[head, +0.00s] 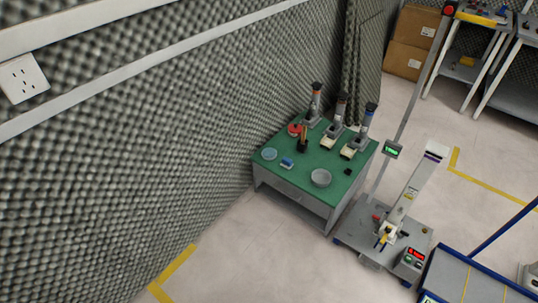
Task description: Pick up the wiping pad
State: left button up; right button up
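A small blue and white block (287,162), which looks like the wiping pad, lies on the green-topped table (322,202) near its front left. It is small in the picture, so I cannot be sure of it. A round light-blue dish or disc (269,154) lies to its left and a grey bowl (320,178) stands to its right. Neither of my grippers shows in the head view.
Several upright grey devices (340,105) line the table's back, beside a dark holder (302,145) and a red item (294,129). Foam wall borders the left. A platform (350,226) with a white arm-like device stands right. Floor (232,248) in front is clear.

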aim_at(287, 163)
jog(key=i+j+z, duration=0.15)
jog(key=i, duration=0.4)
jog(key=i+j+z, duration=0.2)
jog(key=i, duration=0.3)
jog(key=i+j+z, duration=0.15)
jog(key=i+j, duration=0.15)
jog(key=i, duration=0.25)
jog(key=i+j+z, duration=0.15)
jog(key=i+j, duration=0.2)
jog(key=i, duration=0.15)
